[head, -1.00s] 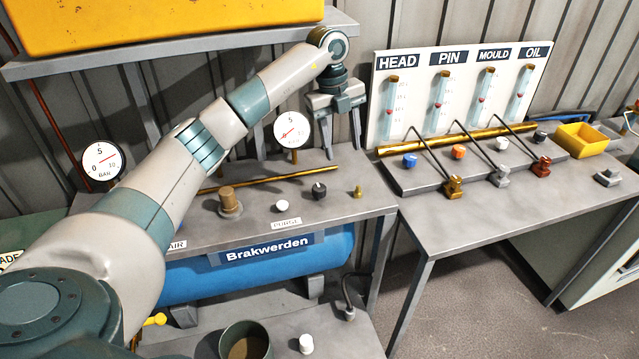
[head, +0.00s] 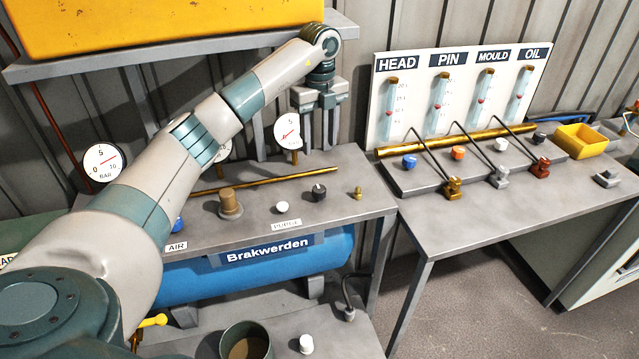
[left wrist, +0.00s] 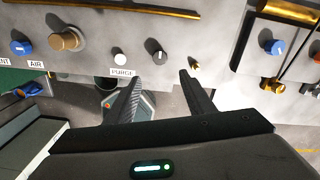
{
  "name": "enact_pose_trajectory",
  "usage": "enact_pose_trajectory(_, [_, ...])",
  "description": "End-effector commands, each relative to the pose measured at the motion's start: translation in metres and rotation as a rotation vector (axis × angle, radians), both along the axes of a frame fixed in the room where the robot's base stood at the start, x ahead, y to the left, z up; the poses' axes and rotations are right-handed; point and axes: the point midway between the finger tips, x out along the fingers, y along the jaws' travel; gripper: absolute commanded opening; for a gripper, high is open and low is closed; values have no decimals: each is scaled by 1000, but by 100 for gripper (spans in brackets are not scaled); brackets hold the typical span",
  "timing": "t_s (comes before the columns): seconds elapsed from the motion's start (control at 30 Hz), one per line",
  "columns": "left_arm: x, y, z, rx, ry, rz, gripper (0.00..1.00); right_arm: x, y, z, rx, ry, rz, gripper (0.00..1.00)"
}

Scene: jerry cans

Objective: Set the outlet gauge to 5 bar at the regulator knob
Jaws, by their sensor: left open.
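A tan round knob on a stepped base (head: 229,203) stands on the grey bench; it also shows in the left wrist view (left wrist: 66,38). I cannot tell for sure that it is the regulator knob. A white dial gauge with a red needle (head: 101,162) stands at the left, and another (head: 287,131) stands right of centre. A third gauge (head: 223,152) is mostly hidden behind my left arm. No outlet label is readable. My left gripper (head: 320,140) is open and empty, above the bench's back, right of the tan knob. My right gripper is not in view.
A white knob (head: 282,207), a black knob (head: 319,191) and a small brass fitting (head: 357,193) stand right of the tan knob. A brass pipe (head: 275,179) runs behind them. A yellow case (head: 170,20) sits on the shelf above. The flowmeter board (head: 400,65) stands at right.

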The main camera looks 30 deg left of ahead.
Motion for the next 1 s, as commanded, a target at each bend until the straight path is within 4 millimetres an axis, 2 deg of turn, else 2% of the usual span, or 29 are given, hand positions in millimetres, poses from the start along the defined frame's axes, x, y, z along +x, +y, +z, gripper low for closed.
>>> enact_pose_trajectory(0.7, [-1, 0, -121, -1, 4, 1, 49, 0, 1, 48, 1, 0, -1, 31])
enact_pose_trajectory(1.0, [0, 0, -149, -1, 0, 0, 49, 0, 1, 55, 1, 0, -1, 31])
